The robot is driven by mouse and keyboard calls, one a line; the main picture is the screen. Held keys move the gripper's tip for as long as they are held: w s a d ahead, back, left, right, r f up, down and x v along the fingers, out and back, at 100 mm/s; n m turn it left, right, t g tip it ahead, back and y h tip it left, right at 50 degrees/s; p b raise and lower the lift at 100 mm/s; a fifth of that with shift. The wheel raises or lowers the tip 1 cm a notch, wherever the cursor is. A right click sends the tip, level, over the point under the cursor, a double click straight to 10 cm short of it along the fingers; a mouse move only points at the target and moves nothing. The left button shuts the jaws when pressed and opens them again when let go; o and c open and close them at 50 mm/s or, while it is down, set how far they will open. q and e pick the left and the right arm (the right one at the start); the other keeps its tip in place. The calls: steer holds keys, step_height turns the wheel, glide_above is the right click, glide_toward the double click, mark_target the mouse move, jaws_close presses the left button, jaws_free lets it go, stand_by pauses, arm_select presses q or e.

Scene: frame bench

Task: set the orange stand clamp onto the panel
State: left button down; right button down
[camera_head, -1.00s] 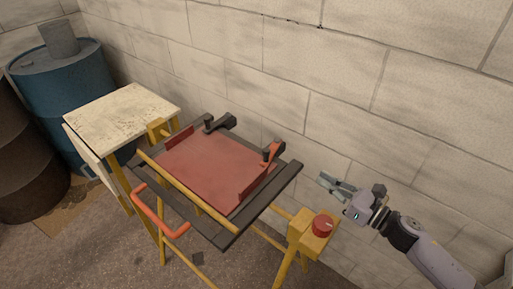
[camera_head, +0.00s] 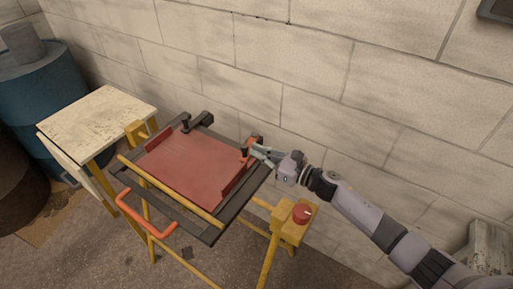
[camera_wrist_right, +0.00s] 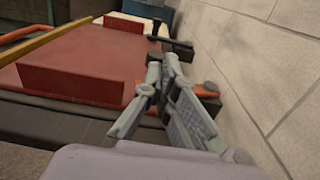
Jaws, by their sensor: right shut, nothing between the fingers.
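The red panel (camera_head: 185,163) lies in the dark frame (camera_head: 210,232) on the yellow bench. The orange stand clamp (camera_head: 251,140) is at the frame's right back corner, its dark tip near the panel's right edge. I cannot tell whether that tip touches the panel. My right gripper (camera_head: 258,152) is shut and empty, right beside the clamp. In the right wrist view the gripper (camera_wrist_right: 165,65) partly hides the clamp; orange parts (camera_wrist_right: 145,89) show on both sides of it. The panel (camera_wrist_right: 75,45) is to its left. My left gripper is not in view.
A dark clamp (camera_head: 197,121) sits at the frame's back edge. A yellow box with a red knob (camera_head: 302,211) stands at the right front. A pale side table (camera_head: 98,116) and blue barrel (camera_head: 40,92) are at left. The block wall (camera_head: 350,110) is close behind.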

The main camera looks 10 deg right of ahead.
mark_target(244, 150)
steer(key=shift+w+a, duration=0.3)
steer(key=shift+a+f+b, duration=0.2)
steer(key=shift+a+b, duration=0.05)
steer(key=shift+b, duration=0.2)
steer(key=shift+w+a+b, duration=0.2)
steer(key=shift+a+b, duration=0.55)
steer(key=shift+b, duration=0.25)
steer(key=shift+w+a+b, duration=0.25)
steer(key=shift+a+b, duration=0.1)
steer(key=shift+a, duration=0.15)
steer(key=shift+r, duration=0.2)
